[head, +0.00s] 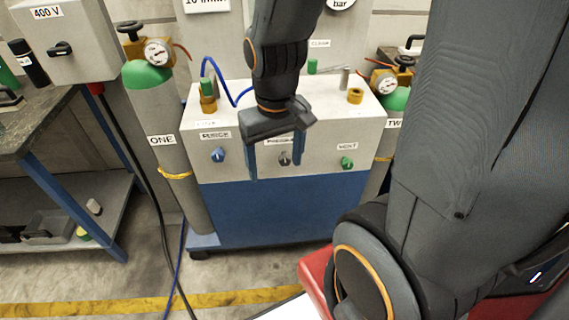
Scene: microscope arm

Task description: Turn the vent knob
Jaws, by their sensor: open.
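The vent knob (346,163) is small and green, on the right of the white front panel under a label reading VENT. My gripper (276,170) is open and points down in front of the panel's middle, to the left of the vent knob. A grey knob (285,158) shows between its two blue-grey fingers; I cannot tell how far in front of it they are. A blue knob (218,154) is on the panel's left. The gripper hides part of the middle label.
The cabinet (270,215) has a blue lower front. Gas cylinders labelled ONE (168,125) and TWO (396,100) flank it. Brass fittings and a blue hose (220,75) are on its top. My arm fills the right side. A workbench (40,125) stands at left.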

